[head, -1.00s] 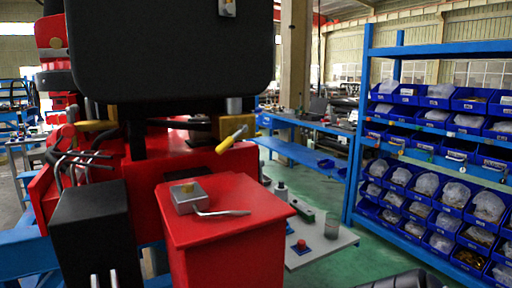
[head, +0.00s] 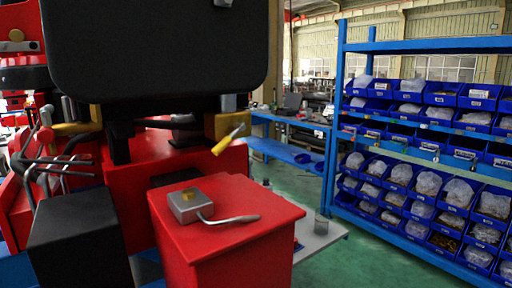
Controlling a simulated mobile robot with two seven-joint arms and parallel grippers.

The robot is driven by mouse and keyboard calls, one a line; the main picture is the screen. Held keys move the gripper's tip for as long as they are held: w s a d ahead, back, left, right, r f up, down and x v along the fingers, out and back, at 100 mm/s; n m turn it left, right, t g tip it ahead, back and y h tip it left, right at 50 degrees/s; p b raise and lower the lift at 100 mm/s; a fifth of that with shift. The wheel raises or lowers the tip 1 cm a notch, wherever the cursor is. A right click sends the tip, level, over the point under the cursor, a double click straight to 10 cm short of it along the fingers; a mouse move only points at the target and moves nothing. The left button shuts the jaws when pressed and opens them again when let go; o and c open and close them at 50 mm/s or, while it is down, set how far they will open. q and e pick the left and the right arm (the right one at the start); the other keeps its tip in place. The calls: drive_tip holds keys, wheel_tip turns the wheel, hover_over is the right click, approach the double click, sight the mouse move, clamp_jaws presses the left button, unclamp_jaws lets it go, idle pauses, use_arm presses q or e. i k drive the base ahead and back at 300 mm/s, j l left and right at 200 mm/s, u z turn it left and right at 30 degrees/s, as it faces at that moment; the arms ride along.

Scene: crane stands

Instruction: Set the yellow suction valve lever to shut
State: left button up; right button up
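A yellow lever (head: 228,141) sticks out at an angle from the red crane body, just below the large black seat or box. Its yellow end points down and to the left, with a paler tip at its upper right. I cannot tell from labels which one is the suction valve. Neither of my grippers shows in the head view.
A black box (head: 80,235) and several bent grey levers (head: 50,165) stand at the left. The large black seat or box (head: 155,50) overhangs the crane. A blue shelf (head: 430,130) with bins stands at the right. Green floor (head: 345,265) lies between.

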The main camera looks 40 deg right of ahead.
sight(238, 127)
drive_tip(key=i+j+z, duration=0.1)
drive_tip(key=z, duration=0.25)
drive_tip(key=j+z, duration=0.15)
drive_tip(key=z, duration=0.2)
drive_tip(key=i+j+z, duration=0.1)
drive_tip(key=z, duration=0.25)
